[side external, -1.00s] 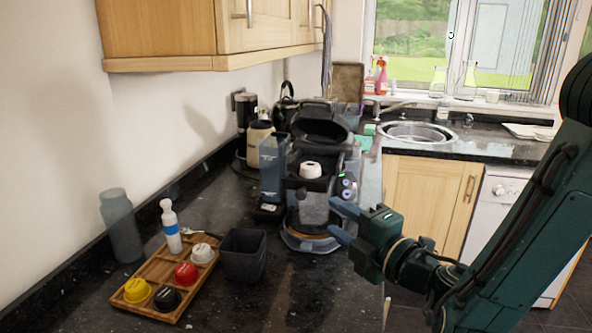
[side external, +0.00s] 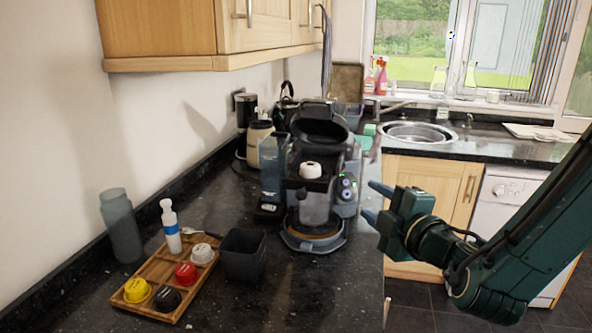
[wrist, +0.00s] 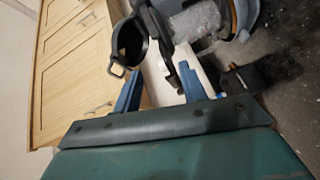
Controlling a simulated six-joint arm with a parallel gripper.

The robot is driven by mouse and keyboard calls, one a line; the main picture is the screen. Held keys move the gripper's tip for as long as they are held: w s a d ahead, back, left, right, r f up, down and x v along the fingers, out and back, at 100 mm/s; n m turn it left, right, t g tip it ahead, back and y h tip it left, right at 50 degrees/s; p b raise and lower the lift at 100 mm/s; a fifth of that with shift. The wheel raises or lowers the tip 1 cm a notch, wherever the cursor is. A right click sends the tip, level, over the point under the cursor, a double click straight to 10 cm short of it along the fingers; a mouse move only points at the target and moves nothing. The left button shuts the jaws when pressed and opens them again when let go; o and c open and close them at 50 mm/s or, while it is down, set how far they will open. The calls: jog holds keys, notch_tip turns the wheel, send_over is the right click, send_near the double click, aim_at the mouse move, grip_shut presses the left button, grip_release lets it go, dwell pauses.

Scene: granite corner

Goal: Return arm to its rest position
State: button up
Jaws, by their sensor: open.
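My gripper (side external: 374,203) is open and empty in the side external view. It hangs in the air to the right of the coffee machine (side external: 318,190), apart from it, with its blue fingers pointing left. In the wrist view, the two blue fingers of my gripper (wrist: 158,90) are spread with nothing held between them. Part of the coffee machine shows beyond the fingers in the wrist view, along with the wooden cabinet front.
A wooden tray (side external: 187,262) holds several coloured pods and a white bottle (side external: 171,226). A dark square bin (side external: 243,255) and a grey tumbler (side external: 121,226) stand near it. The sink (side external: 418,133) is at the back. Wooden cabinets (side external: 160,30) hang above the counter.

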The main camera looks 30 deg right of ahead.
jog(key=s+d+m+g+h, duration=0.2)
jog(key=s+d+m+g, duration=0.6)
jog(key=d+m, duration=0.45)
jog(key=s+a+r+g+y, duration=0.1)
jog(key=s+a+g+y, duration=0.2)
jog(key=s, duration=1.3)
jog(key=shift+s+a+r+m+y, duration=0.2)
jog(key=shift+r+m+y, duration=0.25)
jog(key=shift+y, duration=0.55)
